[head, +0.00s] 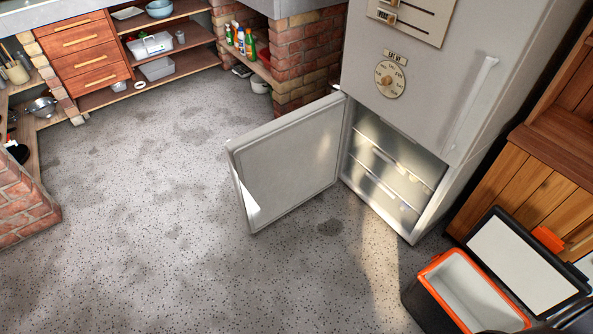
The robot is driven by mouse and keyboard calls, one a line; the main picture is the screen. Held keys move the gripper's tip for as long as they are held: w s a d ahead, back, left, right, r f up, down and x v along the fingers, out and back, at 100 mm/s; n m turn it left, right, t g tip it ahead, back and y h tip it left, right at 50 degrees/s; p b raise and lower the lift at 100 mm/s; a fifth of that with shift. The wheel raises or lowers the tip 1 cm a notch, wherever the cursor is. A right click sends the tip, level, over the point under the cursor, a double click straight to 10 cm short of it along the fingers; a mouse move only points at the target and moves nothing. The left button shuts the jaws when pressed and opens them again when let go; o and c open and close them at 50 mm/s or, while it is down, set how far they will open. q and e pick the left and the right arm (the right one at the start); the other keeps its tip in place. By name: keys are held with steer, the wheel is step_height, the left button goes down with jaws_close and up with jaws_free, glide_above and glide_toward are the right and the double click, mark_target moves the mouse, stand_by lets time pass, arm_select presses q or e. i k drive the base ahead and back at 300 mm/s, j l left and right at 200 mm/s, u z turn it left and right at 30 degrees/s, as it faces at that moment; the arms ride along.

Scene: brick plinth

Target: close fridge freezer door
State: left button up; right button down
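The fridge freezer (420,75) stands at the upper right, a tall pale cabinet with a dial and a vertical handle on its shut upper door. Its lower freezer door (287,165) is wide open, swung out to the left over the floor, with its inner panel facing me. The hinge side of the door is at the compartment's left edge. Neither of my grippers shows in the head view.
An orange and black cool box (462,290) with its lid open stands on the floor at the lower right, beside a wooden cabinet (545,160). Brick plinths and shelves line the back and left. The speckled floor (150,220) left of the door is clear.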

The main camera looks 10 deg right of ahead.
mark_target(276, 166)
steer(key=k+z, duration=0.1)
steer(key=z, duration=1.6)
steer(key=i+j+z, duration=0.1)
steer(key=j+z, duration=0.25)
steer(key=j, duration=0.3)
steer(key=j+z, duration=0.35)
steer(key=j, duration=0.3)
steer(key=k+j+z, duration=0.1)
steer(key=j+z, duration=0.25)
steer(key=j, duration=0.3)
steer(key=k+j, duration=0.1)
steer(key=j, duration=0.5)
steer(key=k+j, duration=0.1)
steer(key=j, duration=0.5)
steer(key=k+j, duration=0.1)
steer(key=j, duration=0.5)
steer(key=k+j, duration=0.1)
steer(key=j, duration=0.5)
steer(key=k+j, duration=0.1)
steer(key=j, duration=0.55)
steer(key=k+j, duration=0.15)
steer(key=k, duration=0.15)
steer(key=k+j, duration=0.15)
steer(key=k, duration=0.15)
